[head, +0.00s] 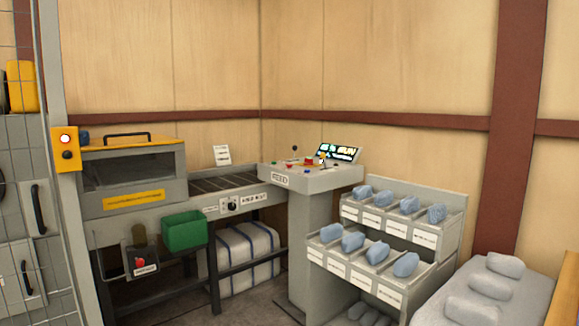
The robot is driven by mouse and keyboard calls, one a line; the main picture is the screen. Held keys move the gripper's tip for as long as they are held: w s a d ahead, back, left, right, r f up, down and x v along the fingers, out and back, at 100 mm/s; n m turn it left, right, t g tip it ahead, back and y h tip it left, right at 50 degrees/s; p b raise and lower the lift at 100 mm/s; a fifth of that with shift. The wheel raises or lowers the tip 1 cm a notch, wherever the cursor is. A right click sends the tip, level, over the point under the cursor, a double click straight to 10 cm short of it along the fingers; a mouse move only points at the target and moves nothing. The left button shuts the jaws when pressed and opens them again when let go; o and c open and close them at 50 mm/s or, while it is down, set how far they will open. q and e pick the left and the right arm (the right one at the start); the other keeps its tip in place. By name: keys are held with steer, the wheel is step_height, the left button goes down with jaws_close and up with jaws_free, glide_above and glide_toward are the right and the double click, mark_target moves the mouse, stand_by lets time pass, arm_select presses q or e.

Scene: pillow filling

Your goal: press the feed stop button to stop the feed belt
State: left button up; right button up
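The grey control console (345,178) stands on a pedestal in the middle of the view, with a label on its front that seems to read FEED. Its sloped top carries a red button (309,161), other small red and green controls, and a small dark lever (294,148). I cannot read which control is the feed stop. A lit screen (338,153) at its back seems to read RUN. The dark feed belt (225,183) runs from the machine at left to the console. A separate red button (140,262) sits on a box under the machine. Neither gripper is in view.
A yellow box with a lit red lamp (65,139) is on a post at left. A green bin (185,232) hangs before the belt. A rack (447,235) of blue-grey pillows stands right of the console. Grey pillows lie on a surface (530,295) at lower right.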

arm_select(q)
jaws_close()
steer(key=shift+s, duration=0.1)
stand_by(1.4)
